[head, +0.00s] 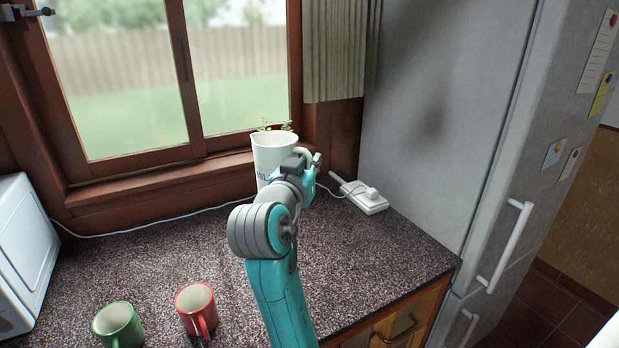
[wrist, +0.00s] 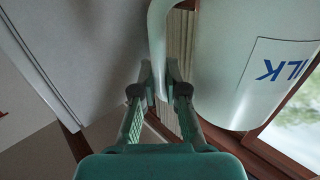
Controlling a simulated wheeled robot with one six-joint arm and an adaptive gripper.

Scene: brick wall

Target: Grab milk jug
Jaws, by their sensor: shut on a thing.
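The milk jug (head: 270,152) is white and stands upright at the back of the counter by the window, in the head view. In the wrist view the jug (wrist: 228,95) fills the upper right, with part of a blue "MILK" label showing. My gripper (head: 309,160) is at the jug's right side, where its handle is. In the wrist view my gripper (wrist: 160,84) has its two fingers shut on the jug's handle (wrist: 158,50), one on each side. The jug's lower part is hidden behind my arm in the head view, so I cannot tell whether its base touches the counter.
A green mug (head: 118,325) and a red mug (head: 197,310) stand at the counter's front left. A white appliance (head: 22,255) is at the left edge. A white power strip (head: 365,197) with a cord lies right of the jug. The fridge (head: 440,110) bounds the right side. The counter's middle (head: 160,255) is clear.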

